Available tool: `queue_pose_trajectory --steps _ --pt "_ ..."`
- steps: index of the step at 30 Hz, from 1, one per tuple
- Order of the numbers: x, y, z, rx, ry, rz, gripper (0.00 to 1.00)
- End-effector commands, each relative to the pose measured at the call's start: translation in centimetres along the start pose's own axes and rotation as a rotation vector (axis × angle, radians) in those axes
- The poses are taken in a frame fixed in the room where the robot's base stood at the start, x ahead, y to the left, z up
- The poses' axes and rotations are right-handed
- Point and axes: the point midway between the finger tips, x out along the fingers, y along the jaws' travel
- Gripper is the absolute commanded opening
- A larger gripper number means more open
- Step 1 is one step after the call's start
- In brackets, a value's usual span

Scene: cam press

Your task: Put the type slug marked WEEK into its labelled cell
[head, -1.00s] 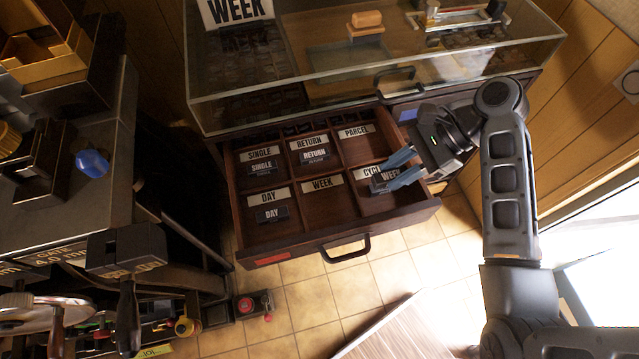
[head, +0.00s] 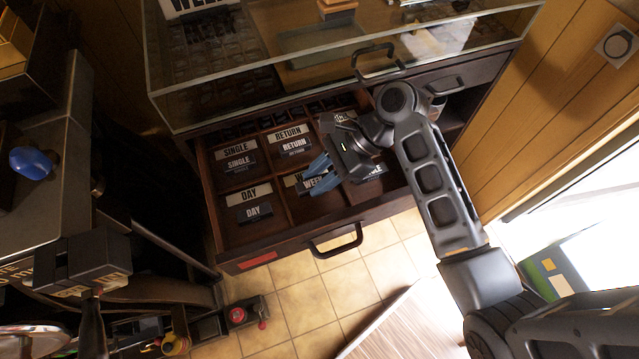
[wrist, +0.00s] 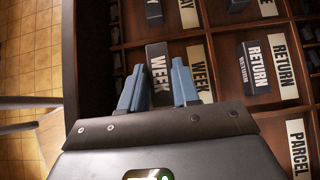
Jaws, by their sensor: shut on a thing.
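The WEEK slug (head: 314,184) is a dark block with a pale face, between the blue fingers of my gripper (head: 322,176). In the wrist view the slug (wrist: 160,72) sits between the two fingertips (wrist: 160,88), its word running lengthwise. The WEEK cell label (wrist: 199,72) lies just beside it, roughly parallel. In the head view my gripper covers much of the WEEK cell, and the label (head: 292,180) is partly hidden behind the slug and fingers. I cannot tell whether the slug touches the cell floor or hangs just above it.
The open wooden drawer (head: 300,238) has labelled cells. The DAY slug (head: 254,212), SINGLE slug (head: 240,163) and RETURN slug (head: 294,145) lie by matching labels. My wrist partly hides the right-hand cells.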

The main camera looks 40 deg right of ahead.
Motion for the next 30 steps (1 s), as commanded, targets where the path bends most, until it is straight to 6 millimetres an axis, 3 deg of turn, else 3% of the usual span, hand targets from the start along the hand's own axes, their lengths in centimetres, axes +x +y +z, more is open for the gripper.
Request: queue_pose_trajectory --steps 7,17,18,26,30 --pt "2.3 0.0 -2.3 0.002 -0.001 0.000 0.00" --pt "2.5 0.0 -2.5 0.000 0.000 0.000 0.00" --pt "2.6 0.1 -2.6 0.000 0.000 0.001 0.32" --pt "2.5 0.1 -2.6 0.000 0.000 0.000 0.56" --pt "2.5 0.1 -2.6 0.000 0.000 0.000 0.56"
